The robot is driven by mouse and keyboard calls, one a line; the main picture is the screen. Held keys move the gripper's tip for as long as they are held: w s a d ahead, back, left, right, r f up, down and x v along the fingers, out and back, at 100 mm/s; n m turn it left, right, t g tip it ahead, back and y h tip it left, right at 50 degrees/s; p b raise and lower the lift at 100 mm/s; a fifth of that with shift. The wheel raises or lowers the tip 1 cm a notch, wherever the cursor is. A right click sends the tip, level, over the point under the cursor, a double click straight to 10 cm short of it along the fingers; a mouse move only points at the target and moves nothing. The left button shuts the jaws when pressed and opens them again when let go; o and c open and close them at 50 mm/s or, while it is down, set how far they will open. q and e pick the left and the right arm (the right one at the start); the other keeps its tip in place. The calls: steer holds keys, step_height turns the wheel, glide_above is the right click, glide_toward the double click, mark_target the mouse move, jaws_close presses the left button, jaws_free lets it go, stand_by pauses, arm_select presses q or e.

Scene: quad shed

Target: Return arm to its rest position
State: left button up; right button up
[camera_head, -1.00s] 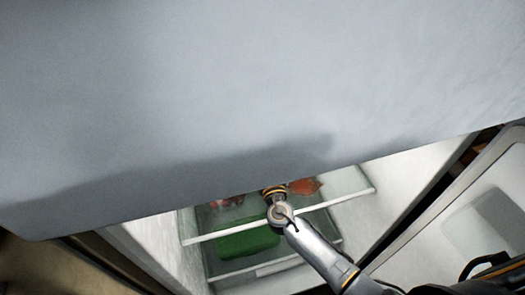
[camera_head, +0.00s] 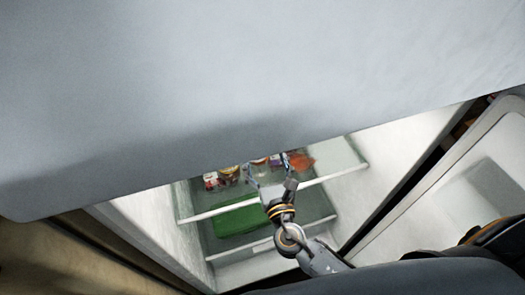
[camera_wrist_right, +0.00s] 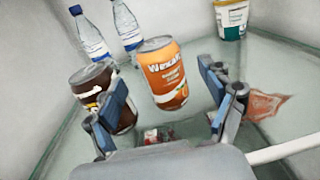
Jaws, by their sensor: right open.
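My right gripper (camera_head: 268,178) is at the front edge of a glass shelf (camera_head: 335,165) inside the open fridge, with its arm coming in from the lower right. In the right wrist view the gripper (camera_wrist_right: 163,92) has its blue-padded fingers apart and nothing held between them. An orange can (camera_wrist_right: 166,80) stands beyond the fingers, and a dark brown can (camera_wrist_right: 98,88) is by the left finger, partly hidden by it. My left gripper is not in view.
Two water bottles (camera_wrist_right: 89,37), a white tub (camera_wrist_right: 231,18) and an orange packet (camera_wrist_right: 268,104) are on the shelf. A green box (camera_head: 240,217) is below it. The fridge's open door (camera_head: 490,185) is at right; a large grey panel (camera_head: 230,80) fills the top.

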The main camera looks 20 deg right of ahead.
stand_by(0.5)
